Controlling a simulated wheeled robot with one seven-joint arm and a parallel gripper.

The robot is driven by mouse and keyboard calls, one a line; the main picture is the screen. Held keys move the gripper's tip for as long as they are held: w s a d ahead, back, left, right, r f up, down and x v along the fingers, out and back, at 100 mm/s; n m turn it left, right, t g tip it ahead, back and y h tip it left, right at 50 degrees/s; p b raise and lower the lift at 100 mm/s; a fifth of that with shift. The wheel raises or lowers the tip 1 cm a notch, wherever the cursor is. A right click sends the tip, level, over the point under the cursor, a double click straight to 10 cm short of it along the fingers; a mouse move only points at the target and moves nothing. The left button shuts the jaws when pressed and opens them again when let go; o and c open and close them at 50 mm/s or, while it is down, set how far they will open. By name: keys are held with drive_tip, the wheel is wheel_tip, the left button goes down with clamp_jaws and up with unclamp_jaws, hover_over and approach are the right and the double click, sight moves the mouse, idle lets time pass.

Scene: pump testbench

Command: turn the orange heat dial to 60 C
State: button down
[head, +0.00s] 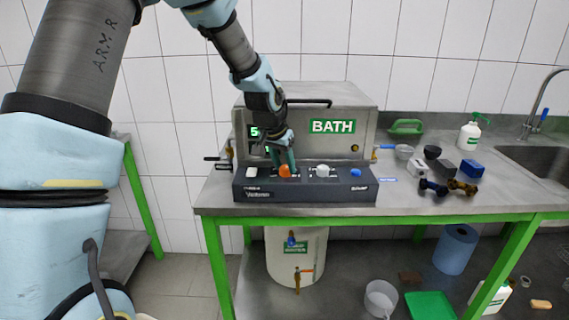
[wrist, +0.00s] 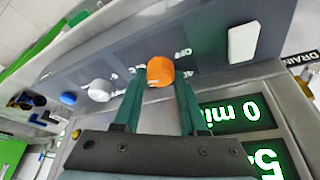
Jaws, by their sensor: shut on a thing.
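The orange heat dial (head: 285,171) sits on the dark control panel at the front of the bath. It also shows in the wrist view (wrist: 160,71), between the tips of my green fingers. My gripper (head: 284,162) comes down from above and is shut on the dial; it also shows in the wrist view (wrist: 158,80). The arm partly hides the bath's green display (head: 254,132). In the wrist view the display (wrist: 235,112) appears upside down, with "0 mi" and part of a "5" readable. The dial's scale is mostly hidden, so its setting cannot be read.
The control panel (head: 345,190) also carries a white switch (head: 252,172), a pale knob (head: 322,171) and a blue button (head: 356,172). The steel bath (head: 365,115) stands close behind. Small weights and blocks lie on the table's right, near a soap bottle (head: 470,134) and sink.

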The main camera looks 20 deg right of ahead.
idle(0.4)
drive_tip(key=shift+c, duration=2.2)
unclamp_jaws()
drive_tip(key=b+v, duration=0.2)
drive_tip(key=v, duration=0.8)
drive_tip(key=shift+a+r, duration=0.2)
drive_tip(key=shift+r, duration=0.15)
drive_tip(key=a+f+n+y, duration=0.2)
drive_tip(key=a+f+n, duration=0.2)
drive_tip(key=a, duration=1.2)
drive_tip(key=s+a+f+n, duration=0.2)
drive_tip(key=s+a+n, duration=0.1)
drive_tip(key=a, duration=0.5)
drive_tip(key=s+a+f+n+g+y, duration=0.1)
drive_tip(key=s+a+f+n, duration=0.1)
drive_tip(key=s+a, duration=0.4)
drive_tip(key=a+f, duration=0.1)
drive_tip(key=a, duration=0.2)
drive_tip(key=shift+s+a+n, duration=0.15)
drive_tip(key=shift+s+n, duration=0.1)
drive_tip(key=shift+n, duration=0.15)
